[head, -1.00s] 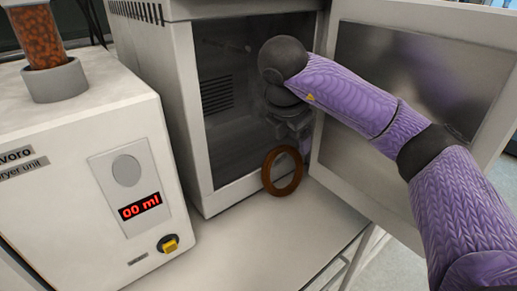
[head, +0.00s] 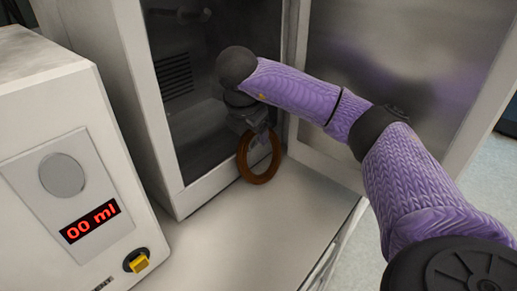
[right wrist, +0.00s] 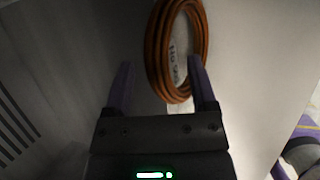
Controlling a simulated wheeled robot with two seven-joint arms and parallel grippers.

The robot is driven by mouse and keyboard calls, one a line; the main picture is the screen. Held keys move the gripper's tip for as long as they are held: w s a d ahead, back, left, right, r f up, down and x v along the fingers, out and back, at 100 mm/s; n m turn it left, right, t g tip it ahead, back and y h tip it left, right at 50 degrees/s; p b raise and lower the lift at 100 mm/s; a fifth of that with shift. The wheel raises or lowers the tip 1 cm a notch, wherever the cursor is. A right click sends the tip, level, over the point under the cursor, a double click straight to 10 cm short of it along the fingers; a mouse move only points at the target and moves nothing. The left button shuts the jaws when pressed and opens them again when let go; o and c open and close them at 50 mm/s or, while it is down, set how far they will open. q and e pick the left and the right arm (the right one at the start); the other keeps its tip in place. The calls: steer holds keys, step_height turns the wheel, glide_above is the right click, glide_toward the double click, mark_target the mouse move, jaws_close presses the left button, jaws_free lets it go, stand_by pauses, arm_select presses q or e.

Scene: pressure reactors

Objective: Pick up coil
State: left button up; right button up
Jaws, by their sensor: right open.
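The coil (head: 259,180) is an orange-brown ring of several turns. It looks upright in the head view, at the front opening of the grey cabinet, its bottom near the white bench top; I cannot tell what it rests on. My right gripper (head: 256,131) is over the coil's upper part and hides some of it. In the right wrist view, the coil (right wrist: 153,50) shows between the two open fingers of the gripper (right wrist: 160,64), closer to the right finger. A white label with dark print shows inside the ring. My left gripper is not in view.
The cabinet's door (head: 397,75) stands wide open to the right, behind my right arm. The bench top (head: 235,240) in front is clear.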

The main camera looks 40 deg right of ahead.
steer(key=shift+r, duration=0.1)
jaws_close()
stand_by(0.5)
stand_by(0.8)
